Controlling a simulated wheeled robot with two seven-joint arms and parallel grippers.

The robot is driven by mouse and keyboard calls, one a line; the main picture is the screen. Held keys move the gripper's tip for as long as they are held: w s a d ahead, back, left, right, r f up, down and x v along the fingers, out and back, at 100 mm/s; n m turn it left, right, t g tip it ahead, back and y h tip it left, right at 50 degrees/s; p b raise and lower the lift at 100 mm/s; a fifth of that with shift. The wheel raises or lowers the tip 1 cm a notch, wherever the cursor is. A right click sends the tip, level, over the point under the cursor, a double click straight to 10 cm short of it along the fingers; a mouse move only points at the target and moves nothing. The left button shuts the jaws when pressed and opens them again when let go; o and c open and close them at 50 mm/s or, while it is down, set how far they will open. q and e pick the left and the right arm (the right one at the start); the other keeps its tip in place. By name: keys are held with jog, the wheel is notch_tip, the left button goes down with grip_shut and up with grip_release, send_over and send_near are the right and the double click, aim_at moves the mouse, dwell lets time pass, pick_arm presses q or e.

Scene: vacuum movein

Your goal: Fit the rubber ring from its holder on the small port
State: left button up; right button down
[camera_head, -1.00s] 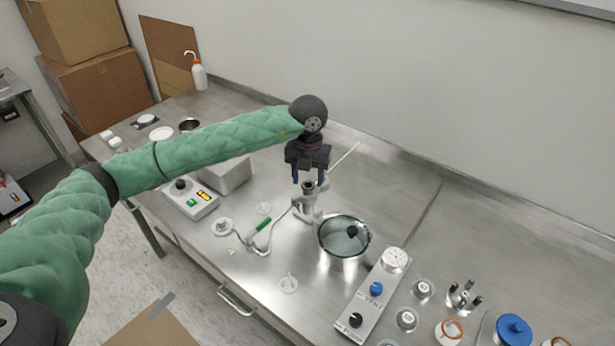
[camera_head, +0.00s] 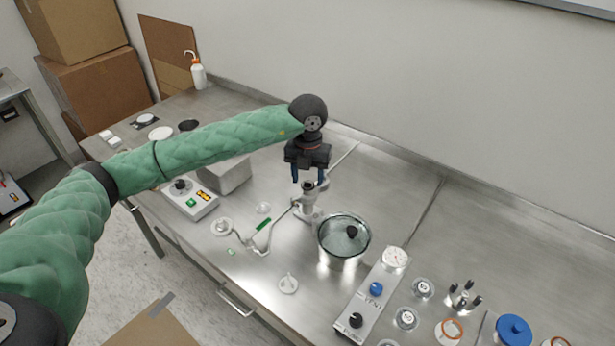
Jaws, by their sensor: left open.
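My left gripper (camera_head: 308,178) points down over a small upright metal port (camera_head: 308,200) on the bench, left of the glass-lidded pot. Its blue fingers are apart, one on each side above the port's top. A dark ring shape shows at the port's top, but it is too small to tell whether it is the rubber ring or the port's opening. I cannot make out the ring's holder for certain. My right gripper is not in view.
A metal pot with a glass lid (camera_head: 343,236) stands close right of the port. A green-handled valve pipe (camera_head: 263,227) runs to its left. A gauge panel (camera_head: 372,292), a control box (camera_head: 190,200) and several small fittings stand around. The bench's back right is clear.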

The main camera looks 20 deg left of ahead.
pick_arm(q)
jog(key=shift+d+r, duration=0.15)
jog(key=shift+r, duration=0.7)
notch_tip(320, 180, up, 6)
jog(key=p, duration=0.1)
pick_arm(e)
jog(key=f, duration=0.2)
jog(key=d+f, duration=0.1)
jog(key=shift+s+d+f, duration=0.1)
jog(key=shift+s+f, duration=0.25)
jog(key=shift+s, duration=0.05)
pick_arm(q)
jog(key=shift+s+f, duration=0.1)
